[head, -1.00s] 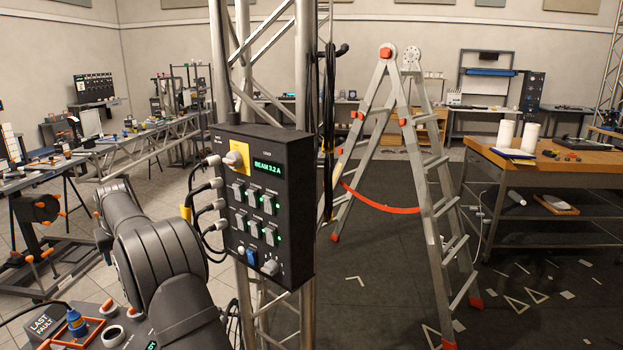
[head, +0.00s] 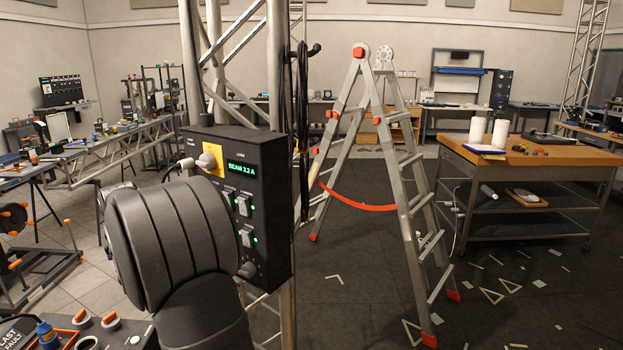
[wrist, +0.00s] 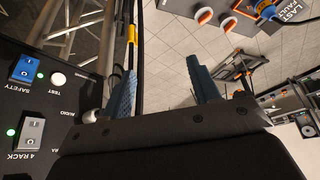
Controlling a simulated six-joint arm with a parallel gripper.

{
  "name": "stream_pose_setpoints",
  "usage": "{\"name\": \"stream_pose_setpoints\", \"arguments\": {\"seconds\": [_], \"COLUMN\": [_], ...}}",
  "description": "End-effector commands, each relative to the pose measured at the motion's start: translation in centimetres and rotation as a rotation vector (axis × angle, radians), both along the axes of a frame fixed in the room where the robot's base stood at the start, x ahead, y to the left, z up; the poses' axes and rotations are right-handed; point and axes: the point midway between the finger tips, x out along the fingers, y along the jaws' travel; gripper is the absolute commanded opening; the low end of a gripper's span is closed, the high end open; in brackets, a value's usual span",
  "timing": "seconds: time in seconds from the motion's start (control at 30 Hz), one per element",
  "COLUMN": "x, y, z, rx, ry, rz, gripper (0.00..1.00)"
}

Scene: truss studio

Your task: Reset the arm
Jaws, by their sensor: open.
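My gripper (wrist: 163,92) shows in the wrist view with its two blue-grey fingers apart and nothing between them. In the head view my arm stands in front of the control box, and the gripper is hidden. The black control box (head: 268,205) is fixed to the truss. Its display (head: 242,169) reads BEAM 3.2 A, and a yellow plate with a knob (head: 208,158) sits beside it. In the wrist view the box (wrist: 60,115) fills the left side, with a blue SAFETY switch (wrist: 25,68), a white TEST button (wrist: 58,80) and a 4 RACK switch (wrist: 30,131).
A panel marked LAST FAULT (head: 12,338) with knobs lies at lower left, close to my arm. The truss upright (head: 278,70) rises behind the box. A ladder (head: 400,180) and a wooden-topped workbench (head: 530,156) stand to the right. Dark floor between them holds scattered pale pieces.

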Motion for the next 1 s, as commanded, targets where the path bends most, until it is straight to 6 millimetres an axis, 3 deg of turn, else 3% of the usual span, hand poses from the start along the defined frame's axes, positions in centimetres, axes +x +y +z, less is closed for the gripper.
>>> {"name": "stream_pose_setpoints", "arguments": {"seconds": [0.4, 0.87, 1.0], "x": [-2.0, -2.3, -2.3], "y": [-6.1, -7.1, -7.1], "z": [0.2, 0.0, 0.0], "rx": [0.0, 0.0, 0.0], "ry": [0.0, 0.001, 0.001], "rz": [-0.104, -0.124, -0.123], "gripper": [0.56, 0.56, 0.83]}}
